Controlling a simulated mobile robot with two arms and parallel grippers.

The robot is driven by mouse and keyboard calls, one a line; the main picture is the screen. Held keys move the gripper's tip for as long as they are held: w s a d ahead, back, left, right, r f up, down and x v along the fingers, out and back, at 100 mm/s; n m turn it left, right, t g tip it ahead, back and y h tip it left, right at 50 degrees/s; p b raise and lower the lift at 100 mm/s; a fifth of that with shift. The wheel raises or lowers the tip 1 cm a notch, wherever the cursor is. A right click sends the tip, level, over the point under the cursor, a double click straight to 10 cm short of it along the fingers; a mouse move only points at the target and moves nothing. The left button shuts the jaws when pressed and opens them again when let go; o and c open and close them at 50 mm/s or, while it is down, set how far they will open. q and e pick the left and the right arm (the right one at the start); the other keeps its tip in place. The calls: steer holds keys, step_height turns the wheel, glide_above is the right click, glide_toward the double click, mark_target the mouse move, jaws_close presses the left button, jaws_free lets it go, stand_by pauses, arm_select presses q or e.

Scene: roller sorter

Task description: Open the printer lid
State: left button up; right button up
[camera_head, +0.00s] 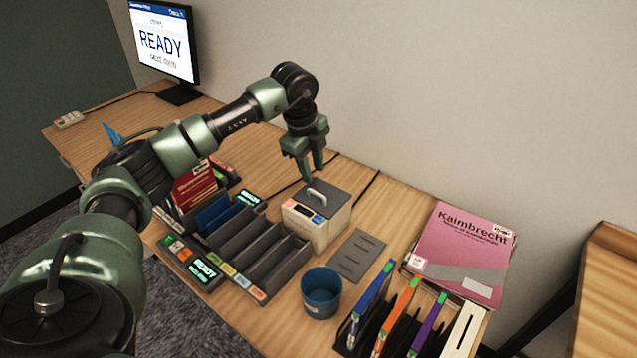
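The printer is a small cream box (314,232) with a dark grey lid (333,200) on top, near the middle of the desk. The lid lies flat and closed and carries a light handle (316,196). Small red and blue panels sit on the box's front top edge. My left gripper (314,177) points down just above and behind the handle. Its two fingers look slightly apart with nothing between them; whether a tip touches the lid or handle, I cannot tell. My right gripper is not in view.
A dark slotted sorter (262,262) stands left of the printer. A grey slotted plate (357,255), a blue cup (321,292) and a rack of coloured folders (398,322) are to its right and front. A pink booklet (462,250) lies farther right. A monitor (163,40) stands at the back left.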

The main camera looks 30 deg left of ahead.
mark_target(316, 193)
arm_select(q)
steer(key=p+x, duration=0.1)
steer(key=x, duration=0.6)
steer(key=shift+s+a+f+p, duration=0.15)
steer(key=shift+f+p, duration=0.15)
steer(key=shift+p, duration=0.05)
jaws_close()
stand_by(1.0)
